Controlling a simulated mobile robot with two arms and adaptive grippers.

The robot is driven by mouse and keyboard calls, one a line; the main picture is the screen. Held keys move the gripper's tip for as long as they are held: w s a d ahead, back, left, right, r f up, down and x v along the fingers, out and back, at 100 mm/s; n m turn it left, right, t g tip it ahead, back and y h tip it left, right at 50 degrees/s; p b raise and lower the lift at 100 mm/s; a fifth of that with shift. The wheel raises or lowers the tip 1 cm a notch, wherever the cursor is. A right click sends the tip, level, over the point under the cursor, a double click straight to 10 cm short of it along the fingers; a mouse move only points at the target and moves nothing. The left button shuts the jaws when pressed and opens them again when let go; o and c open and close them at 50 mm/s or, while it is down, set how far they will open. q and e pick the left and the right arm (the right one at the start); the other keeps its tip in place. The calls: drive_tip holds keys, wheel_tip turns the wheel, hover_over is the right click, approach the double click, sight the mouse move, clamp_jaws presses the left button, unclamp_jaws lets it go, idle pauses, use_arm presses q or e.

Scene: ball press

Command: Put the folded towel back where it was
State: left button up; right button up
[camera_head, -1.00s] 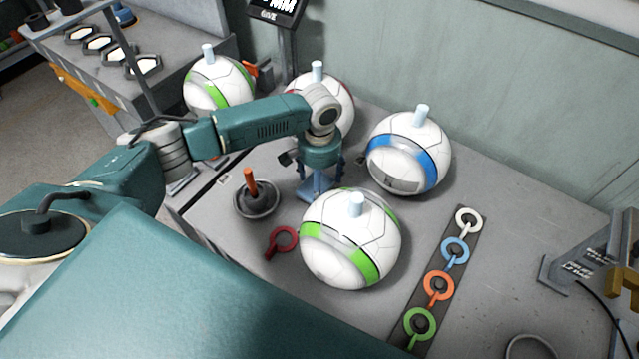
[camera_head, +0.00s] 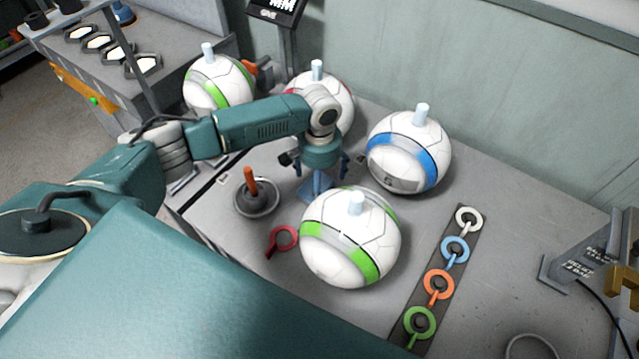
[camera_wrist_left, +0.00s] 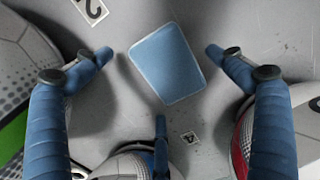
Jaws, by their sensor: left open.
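The folded towel (camera_wrist_left: 167,62) is a flat blue rectangle with rounded corners. In the left wrist view it lies on the grey table between my spread fingers, with a gap to each side finger. In the head view a blue patch (camera_head: 317,190) shows under the gripper, partly hidden by it and by the near ball. My left gripper (camera_head: 318,172) points down above the towel, open and empty. Its blue fingers stand apart in the left wrist view. My right gripper is not in view.
A green-striped ball (camera_head: 350,238) stands close in front of the gripper. A blue-striped ball (camera_head: 408,150) is to the right, a red-marked ball (camera_head: 335,92) behind. A plunger-like tool (camera_head: 254,195) and red ring (camera_head: 284,238) lie left. A strip of colored rings (camera_head: 438,285) is right.

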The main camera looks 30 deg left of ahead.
use_arm(q)
wheel_tip(320, 180, up, 12)
drive_tip(key=b, duration=0.1)
drive_tip(key=shift+f, duration=0.15)
idle(0.4)
